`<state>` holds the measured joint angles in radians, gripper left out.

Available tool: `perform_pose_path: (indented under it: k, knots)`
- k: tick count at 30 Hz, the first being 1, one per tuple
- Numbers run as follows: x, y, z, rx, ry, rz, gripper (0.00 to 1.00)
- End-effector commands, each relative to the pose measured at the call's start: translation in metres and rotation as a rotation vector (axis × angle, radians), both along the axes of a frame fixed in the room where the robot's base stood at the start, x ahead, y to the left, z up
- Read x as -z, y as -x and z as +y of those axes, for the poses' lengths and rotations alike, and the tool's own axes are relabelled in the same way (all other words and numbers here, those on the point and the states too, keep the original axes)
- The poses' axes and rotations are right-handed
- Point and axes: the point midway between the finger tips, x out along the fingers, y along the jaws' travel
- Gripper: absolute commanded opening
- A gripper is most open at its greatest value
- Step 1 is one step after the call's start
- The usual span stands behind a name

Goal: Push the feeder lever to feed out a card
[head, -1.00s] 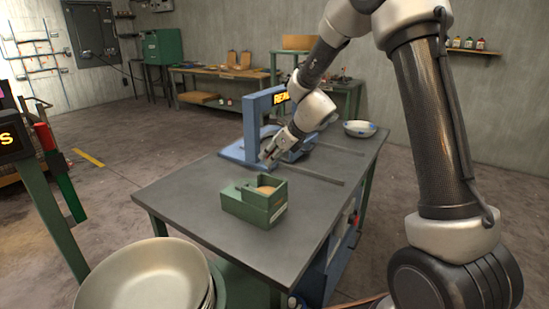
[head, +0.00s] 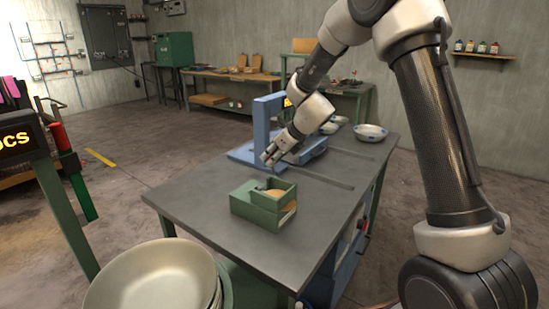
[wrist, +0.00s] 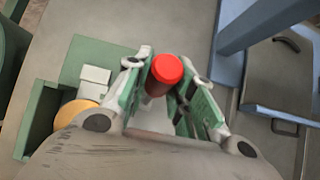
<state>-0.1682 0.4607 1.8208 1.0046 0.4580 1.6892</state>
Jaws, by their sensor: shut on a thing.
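The green feeder box (head: 264,210) stands on the grey table and holds tan round cards (head: 283,194). In the wrist view the feeder (wrist: 88,58) is at the left, with a white block and part of a tan card (wrist: 78,112). My gripper (head: 268,161) is just behind and above the feeder in the head view. In the wrist view my gripper (wrist: 168,88) has its green-padded fingers on either side of a red knob (wrist: 167,68), shut on it. The knob's lower part is dark and mostly hidden. I cannot see what it joins to.
A blue press-like stand (head: 262,128) is behind my gripper. Patterned bowls (head: 370,132) sit at the table's far right. Large stacked metal bowls (head: 150,278) are at the front left. The table's left part (head: 185,200) is clear.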

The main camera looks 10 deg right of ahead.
Motion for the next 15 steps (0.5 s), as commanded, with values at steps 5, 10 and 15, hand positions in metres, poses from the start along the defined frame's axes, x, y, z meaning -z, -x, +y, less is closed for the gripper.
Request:
perform_pose_path:
  k: [5,10,15]
  knots:
    - [0.0,-0.001,0.001,0.001,0.0,-0.002,0.09]
    - [0.003,-0.008,0.007,0.001,-0.001,-0.001,0.09]
    - [0.007,-0.016,0.016,0.001,-0.001,-0.001,0.09]
